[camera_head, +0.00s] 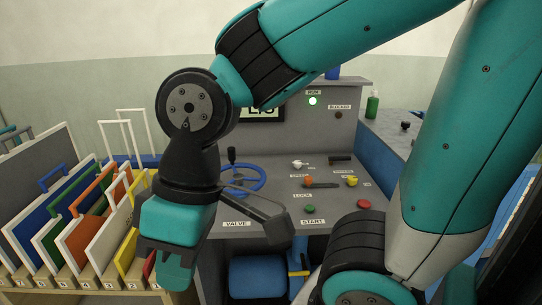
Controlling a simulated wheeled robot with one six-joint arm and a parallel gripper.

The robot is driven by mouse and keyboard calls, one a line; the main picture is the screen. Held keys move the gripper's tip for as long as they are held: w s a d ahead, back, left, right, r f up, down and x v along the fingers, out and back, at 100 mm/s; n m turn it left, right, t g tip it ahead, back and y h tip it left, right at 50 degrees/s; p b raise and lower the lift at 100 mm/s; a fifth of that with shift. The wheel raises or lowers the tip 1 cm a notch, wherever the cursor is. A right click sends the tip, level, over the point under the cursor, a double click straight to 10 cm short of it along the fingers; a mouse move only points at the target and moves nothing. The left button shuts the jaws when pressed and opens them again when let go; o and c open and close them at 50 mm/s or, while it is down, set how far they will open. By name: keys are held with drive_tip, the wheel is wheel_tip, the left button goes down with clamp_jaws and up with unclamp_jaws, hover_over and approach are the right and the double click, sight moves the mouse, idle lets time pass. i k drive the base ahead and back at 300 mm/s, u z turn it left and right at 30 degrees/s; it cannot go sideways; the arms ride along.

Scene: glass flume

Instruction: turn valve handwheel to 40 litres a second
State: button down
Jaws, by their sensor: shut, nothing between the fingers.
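The blue valve handwheel (262,182) lies on the grey control console, left of its middle, above the VALVE label (237,224). Part of its left side is hidden by my arm. A dark knob (232,155) stands up at its far side. My gripper (175,284) hangs in front and to the left of the wheel, pointing down, shut and empty, apart from the wheel. A dark display (266,115) on the console's back panel is mostly covered by my arm, so its reading cannot be made out.
A rack of coloured framed panels (75,225) stands close at the left, beside my gripper. The console also bears a green button (310,209), a red button (364,204) and small levers. A green lamp (312,101) is lit under RUN. A green bottle (372,104) stands at the right.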

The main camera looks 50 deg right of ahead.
sight(238, 178)
drive_tip(key=u, duration=0.4)
drive_tip(key=k, duration=0.2)
drive_tip(key=z, duration=1.15)
drive_tip(key=i, duration=1)
drive_tip(key=u, duration=0.25)
